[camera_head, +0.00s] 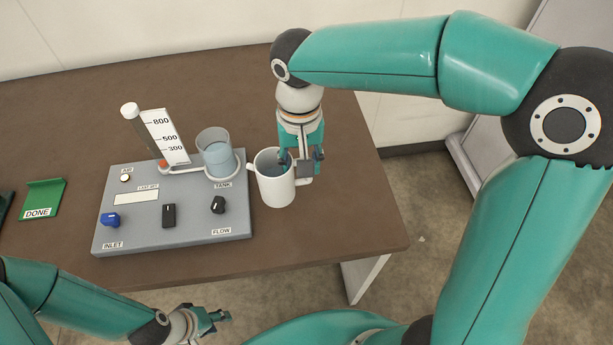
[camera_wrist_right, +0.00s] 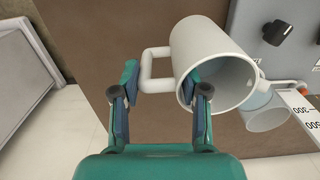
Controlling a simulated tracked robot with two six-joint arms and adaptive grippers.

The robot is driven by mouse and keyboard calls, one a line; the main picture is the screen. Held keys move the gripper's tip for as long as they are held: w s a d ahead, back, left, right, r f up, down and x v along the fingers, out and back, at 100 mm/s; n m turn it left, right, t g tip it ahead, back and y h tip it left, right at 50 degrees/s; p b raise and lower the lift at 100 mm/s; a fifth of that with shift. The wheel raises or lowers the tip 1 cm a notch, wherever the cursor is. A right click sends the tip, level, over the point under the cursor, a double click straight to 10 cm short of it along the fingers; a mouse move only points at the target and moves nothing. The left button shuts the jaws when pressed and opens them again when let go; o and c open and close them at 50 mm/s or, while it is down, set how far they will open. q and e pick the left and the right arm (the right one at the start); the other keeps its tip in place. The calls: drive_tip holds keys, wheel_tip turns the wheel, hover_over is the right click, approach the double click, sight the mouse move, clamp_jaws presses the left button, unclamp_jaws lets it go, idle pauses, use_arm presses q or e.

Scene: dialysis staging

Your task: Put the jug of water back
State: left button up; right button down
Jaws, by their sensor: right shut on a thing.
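The jug (camera_head: 276,188) is a white mug-like vessel, roughly upright just right of the grey panel. Its inside looks bluish in the head view; I cannot tell how much water it holds. My right gripper (camera_head: 304,162) is shut on the jug at its handle side. In the right wrist view the jug (camera_wrist_right: 205,50) has its handle between the fingers of my right gripper (camera_wrist_right: 162,92), with one finger overlapping the rim. I cannot tell whether the jug's base touches the table. My left gripper (camera_head: 214,320) is low, in front of the table, away from the jug; its finger gap is unclear.
The grey panel (camera_head: 140,236) carries knobs, a clear tank (camera_head: 216,158) with bluish water and a tilted tube with a marked scale (camera_head: 166,138). A green DONE tray (camera_head: 44,196) lies left. Brown table (camera_head: 345,210) is bare right of the jug, up to its edge.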

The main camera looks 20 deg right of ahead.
sight(301, 181)
drive_tip(key=shift+f, duration=2.7)
drive_tip(key=c, duration=0.6)
unclamp_jaws()
drive_tip(key=shift+r, duration=0.1)
wheel_tip(301, 181, up, 12)
drive_tip(key=shift+f+p, duration=0.1)
drive_tip(key=shift+p, duration=0.25)
drive_tip(key=shift+w, duration=0.1)
